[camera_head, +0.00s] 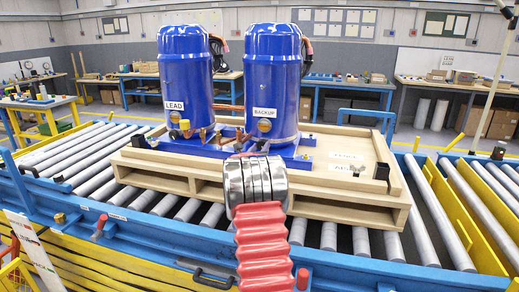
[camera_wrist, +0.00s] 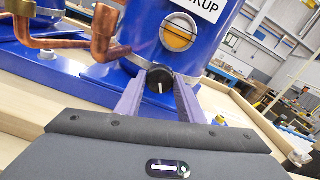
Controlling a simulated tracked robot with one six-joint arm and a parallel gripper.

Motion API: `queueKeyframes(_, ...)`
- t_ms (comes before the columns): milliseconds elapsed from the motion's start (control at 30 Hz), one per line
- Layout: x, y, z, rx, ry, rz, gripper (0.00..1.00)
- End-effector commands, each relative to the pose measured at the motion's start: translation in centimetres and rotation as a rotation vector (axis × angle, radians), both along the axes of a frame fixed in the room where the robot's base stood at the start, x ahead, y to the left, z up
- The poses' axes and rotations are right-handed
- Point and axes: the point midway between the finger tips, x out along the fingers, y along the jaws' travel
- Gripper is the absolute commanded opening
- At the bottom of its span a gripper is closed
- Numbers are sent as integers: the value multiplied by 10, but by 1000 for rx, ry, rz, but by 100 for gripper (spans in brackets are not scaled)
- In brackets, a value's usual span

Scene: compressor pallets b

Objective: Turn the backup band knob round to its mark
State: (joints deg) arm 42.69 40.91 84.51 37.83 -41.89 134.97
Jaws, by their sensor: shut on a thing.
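The blue backup compressor (camera_head: 272,75), labelled BACKUP, stands on the right of the wooden pallet in the head view. In the wrist view its lower shell (camera_wrist: 145,40) fills the upper middle. The band knob (camera_wrist: 160,84) is small, round and black with a white pointer line, which runs roughly upright in the picture. My gripper (camera_wrist: 161,78) is shut on this knob, one purple finger on each side. I cannot make out the mark for the knob. In the head view my arm hides the knob and my fingers.
The blue lead compressor (camera_head: 185,75) stands just left of the backup one. Copper pipes (camera_wrist: 50,38) run close to the left of my fingers, and a round sight glass (camera_wrist: 178,37) sits above the knob. The wooden pallet (camera_head: 340,207) rests on a roller conveyor (camera_head: 434,215).

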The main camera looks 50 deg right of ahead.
Motion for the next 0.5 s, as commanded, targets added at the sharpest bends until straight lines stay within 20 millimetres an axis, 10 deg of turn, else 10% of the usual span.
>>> queueKeyframes(500, 0, -4, 1, -69, 152, -1, 12)
